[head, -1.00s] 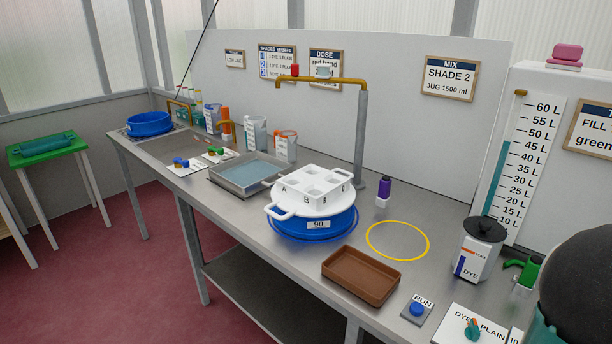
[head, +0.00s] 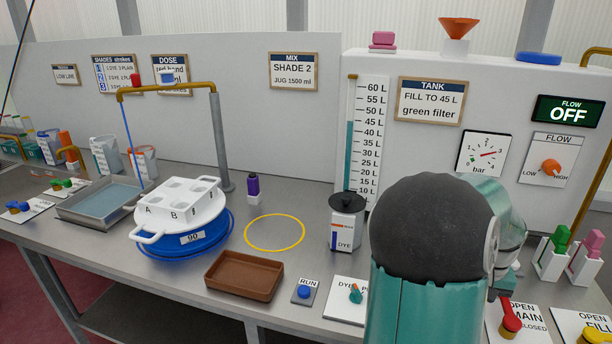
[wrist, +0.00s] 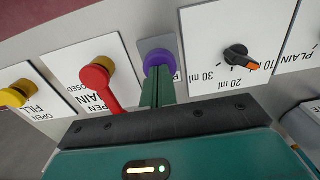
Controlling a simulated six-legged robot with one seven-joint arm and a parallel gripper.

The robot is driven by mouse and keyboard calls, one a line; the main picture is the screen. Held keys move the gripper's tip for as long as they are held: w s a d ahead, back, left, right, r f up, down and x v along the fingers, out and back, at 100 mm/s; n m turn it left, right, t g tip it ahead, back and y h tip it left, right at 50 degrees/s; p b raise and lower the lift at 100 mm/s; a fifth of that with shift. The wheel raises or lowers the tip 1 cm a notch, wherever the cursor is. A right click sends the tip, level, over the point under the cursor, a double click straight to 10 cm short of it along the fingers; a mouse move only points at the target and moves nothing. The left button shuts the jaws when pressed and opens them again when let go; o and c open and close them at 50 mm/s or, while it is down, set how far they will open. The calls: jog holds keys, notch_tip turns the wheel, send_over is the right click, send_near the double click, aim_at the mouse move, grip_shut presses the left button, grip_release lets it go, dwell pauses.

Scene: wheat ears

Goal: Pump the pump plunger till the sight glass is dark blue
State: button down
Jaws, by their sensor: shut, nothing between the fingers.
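A round purple knob (wrist: 158,58) stands on a grey plate in the wrist view. It looks like the pump plunger, though no label on it is readable. My gripper (wrist: 157,78) has its green fingers shut and empty, with the tips right at the knob; I cannot tell whether they touch it. In the head view my arm hides the gripper and this knob. The white DYE jar (head: 346,232) has a black lid and a narrow strip, blue below and orange above. I cannot tell whether this strip is the sight glass.
A red MAIN lever (wrist: 98,82) is close left of the knob in the wrist view, and a black dial marked in ml (wrist: 236,54) is close right. The head view shows a RUN button (head: 304,291), a brown tray (head: 244,277) and a blue pot (head: 190,243).

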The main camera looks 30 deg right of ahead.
jog(key=shift+f, duration=0.85)
jog(key=shift+r, duration=2.85)
notch_tip(320, 180, up, 6)
jog(key=shift+f, duration=0.1)
